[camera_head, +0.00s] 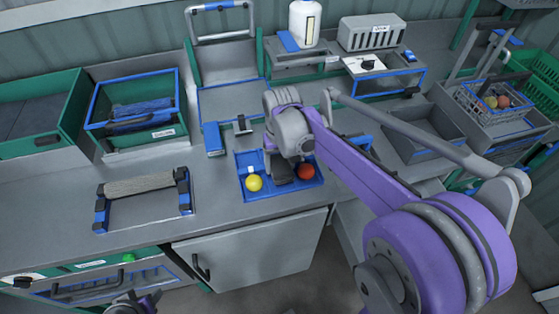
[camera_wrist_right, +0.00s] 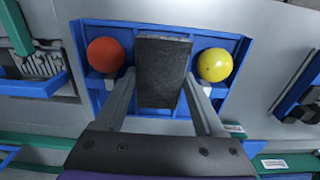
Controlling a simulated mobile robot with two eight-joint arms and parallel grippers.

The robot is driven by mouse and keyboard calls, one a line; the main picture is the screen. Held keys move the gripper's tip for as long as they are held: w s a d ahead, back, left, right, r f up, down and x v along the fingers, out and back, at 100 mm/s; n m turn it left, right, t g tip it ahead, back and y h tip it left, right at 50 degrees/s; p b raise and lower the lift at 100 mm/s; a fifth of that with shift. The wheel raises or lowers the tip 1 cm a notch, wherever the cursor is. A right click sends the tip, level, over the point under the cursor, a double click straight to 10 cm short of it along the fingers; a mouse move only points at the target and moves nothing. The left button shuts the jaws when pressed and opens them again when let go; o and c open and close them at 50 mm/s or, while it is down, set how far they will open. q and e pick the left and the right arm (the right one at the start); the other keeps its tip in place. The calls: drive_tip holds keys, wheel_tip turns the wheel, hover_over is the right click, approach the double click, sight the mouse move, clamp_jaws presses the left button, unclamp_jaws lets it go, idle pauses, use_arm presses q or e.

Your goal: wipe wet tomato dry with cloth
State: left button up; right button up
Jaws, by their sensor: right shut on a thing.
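A red tomato (camera_head: 306,171) and a yellow tomato (camera_head: 254,183) sit apart in a shallow blue tray (camera_head: 246,162) on the counter. They also show in the right wrist view, the red one (camera_wrist_right: 105,54) at left and the yellow one (camera_wrist_right: 214,64) at right. I cannot tell which is wet. My right gripper (camera_head: 283,172) is over the tray between them. It is shut on a dark grey rectangular piece (camera_wrist_right: 163,72), apparently the folded cloth, touching neither tomato as far as I see. My left gripper (camera_head: 132,304) is partly visible at the bottom edge; its jaws are unclear.
A grey roller on a blue-ended frame (camera_head: 145,187) stands left of the tray. A blue-rimmed bin (camera_head: 140,127) is behind it. A small blue block (camera_head: 213,139) stands near the tray's back left. A grey open bin (camera_head: 418,135) is to the right.

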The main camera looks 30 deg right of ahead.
sight(283, 175)
drive_tip(key=shift+s+a, duration=0.2)
drive_tip(key=shift+s, duration=0.6)
drive_tip(key=shift+s+a, duration=0.2)
drive_tip(key=shift+s, duration=0.55)
drive_tip(key=shift+w+d, duration=0.2)
drive_tip(key=shift+w, duration=0.55)
drive_tip(key=shift+w+d, duration=0.15)
drive_tip(key=shift+w, duration=0.55)
drive_tip(key=shift+w+d, duration=0.2)
drive_tip(key=shift+w, duration=0.55)
drive_tip(key=shift+s, duration=0.15)
drive_tip(key=shift+s+a, duration=0.3)
drive_tip(key=shift+s, duration=0.75)
drive_tip(key=shift+s+a, duration=0.25)
drive_tip(key=shift+s, duration=0.75)
drive_tip(key=shift+w, duration=0.1)
drive_tip(key=shift+w+d, duration=0.3)
drive_tip(key=shift+w, duration=0.75)
drive_tip(key=shift+w+d, duration=0.25)
drive_tip(key=shift+w, duration=0.8)
drive_tip(key=shift+r, duration=0.1)
